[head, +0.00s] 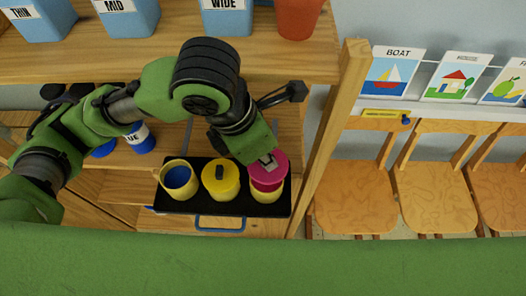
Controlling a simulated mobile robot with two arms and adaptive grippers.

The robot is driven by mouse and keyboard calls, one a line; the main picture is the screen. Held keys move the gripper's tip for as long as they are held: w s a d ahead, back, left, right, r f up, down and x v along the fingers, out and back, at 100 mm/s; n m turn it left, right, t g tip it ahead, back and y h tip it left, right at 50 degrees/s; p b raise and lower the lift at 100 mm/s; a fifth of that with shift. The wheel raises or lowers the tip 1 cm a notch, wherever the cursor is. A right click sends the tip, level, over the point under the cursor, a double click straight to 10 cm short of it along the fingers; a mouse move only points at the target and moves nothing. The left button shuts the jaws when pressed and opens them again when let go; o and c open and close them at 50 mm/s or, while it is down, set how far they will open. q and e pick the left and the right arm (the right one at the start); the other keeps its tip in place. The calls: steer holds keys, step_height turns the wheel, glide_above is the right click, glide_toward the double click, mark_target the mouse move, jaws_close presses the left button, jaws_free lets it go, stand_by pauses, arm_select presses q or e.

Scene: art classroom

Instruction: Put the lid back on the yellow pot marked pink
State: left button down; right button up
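A round pink lid (272,171) is at the fingertips of my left gripper (266,160), which appears shut on it. The lid is over the back part of the right-hand yellow pot (265,194), and pinkish-red shows inside the pot's front opening. Whether the lid touches the rim cannot be told. No written mark on the pot is readable. The pot stands at the right end of a black tray (225,207). My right gripper is not in view.
On the tray, a yellow pot with a yellow lid and dark knob (220,181) stands in the middle. An open yellow pot with blue inside (179,182) stands left. A wooden post (331,130) rises right of the tray. A shelf with blue bins (127,18) is above.

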arm_select(q)
step_height(320, 180, down, 4)
steer(key=b, duration=0.3)
steer(key=shift+w+a+r, duration=0.1)
steer(key=shift+f+b, duration=0.5)
steer(key=shift+f, duration=0.3)
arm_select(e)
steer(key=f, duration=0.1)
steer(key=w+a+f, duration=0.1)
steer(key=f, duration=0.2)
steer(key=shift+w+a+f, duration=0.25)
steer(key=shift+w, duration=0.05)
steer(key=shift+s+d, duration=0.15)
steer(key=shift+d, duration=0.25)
arm_select(q)
steer(key=shift+r+p, duration=0.1)
steer(key=shift+p, duration=0.3)
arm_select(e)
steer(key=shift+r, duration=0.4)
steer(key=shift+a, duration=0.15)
arm_select(q)
steer(key=shift+f, duration=0.2)
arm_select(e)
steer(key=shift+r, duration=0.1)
arm_select(q)
steer(key=shift+p, duration=0.3)
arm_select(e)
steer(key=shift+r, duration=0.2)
